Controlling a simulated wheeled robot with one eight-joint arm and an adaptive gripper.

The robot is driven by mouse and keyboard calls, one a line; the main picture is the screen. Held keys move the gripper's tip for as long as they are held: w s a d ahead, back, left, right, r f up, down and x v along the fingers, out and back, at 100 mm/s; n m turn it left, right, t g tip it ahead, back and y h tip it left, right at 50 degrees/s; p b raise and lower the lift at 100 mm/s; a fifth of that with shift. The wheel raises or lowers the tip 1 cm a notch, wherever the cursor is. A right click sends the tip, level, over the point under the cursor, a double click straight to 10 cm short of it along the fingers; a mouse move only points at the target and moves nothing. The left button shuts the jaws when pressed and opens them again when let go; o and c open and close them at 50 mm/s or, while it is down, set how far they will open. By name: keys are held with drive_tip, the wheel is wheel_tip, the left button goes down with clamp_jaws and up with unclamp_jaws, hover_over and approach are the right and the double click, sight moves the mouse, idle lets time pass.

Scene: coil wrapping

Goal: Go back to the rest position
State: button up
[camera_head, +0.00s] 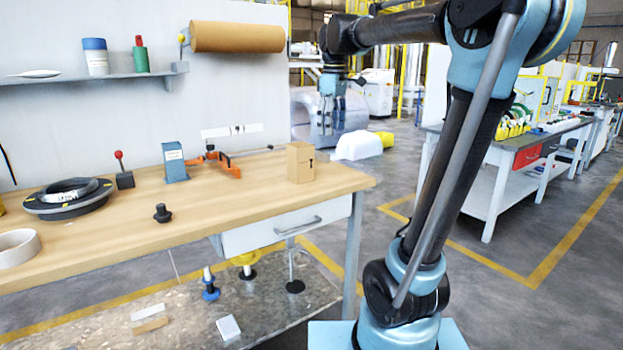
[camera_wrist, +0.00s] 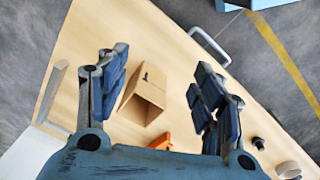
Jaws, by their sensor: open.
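My gripper (camera_wrist: 159,95) is open and empty in the wrist view, with its two blue fingers apart. It points down over the wooden workbench (camera_wrist: 80,45). A small cardboard box (camera_wrist: 146,96) lies below and between the fingers in that view, apart from them. In the head view my gripper (camera_head: 333,108) hangs in the air above and to the right of the box (camera_head: 300,165), small and partly blurred into the background. The box stands near the right end of the workbench (camera_head: 235,195).
On the bench are an orange clamp (camera_head: 222,163), a blue-grey block (camera_head: 175,162), a black ring-shaped device (camera_head: 68,200), a black knob (camera_head: 161,213) and a tape roll (camera_head: 18,247). A shelf (camera_head: 100,78) and brown paper roll (camera_head: 237,37) are behind.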

drive_tip(key=s+d+f+m, duration=0.4)
drive_tip(key=s+f, duration=0.4)
drive_tip(key=f, duration=0.2)
drive_tip(key=s+d+f+m+t, duration=0.1)
drive_tip(key=s+d+f+m, duration=0.3)
drive_tip(key=s+f, duration=0.4)
drive_tip(key=s+d+f+m, duration=0.3)
drive_tip(key=s+d+f, duration=0.2)
drive_tip(key=f, duration=0.8)
drive_tip(key=s, duration=0.3)
drive_tip(key=shift+m+t, duration=0.3)
drive_tip(key=shift+m, duration=0.1)
drive_tip(key=shift+s, duration=0.1)
drive_tip(key=shift+w+f, duration=0.25)
drive_tip(key=shift+w, duration=0.2)
drive_tip(key=shift+c, duration=0.2)
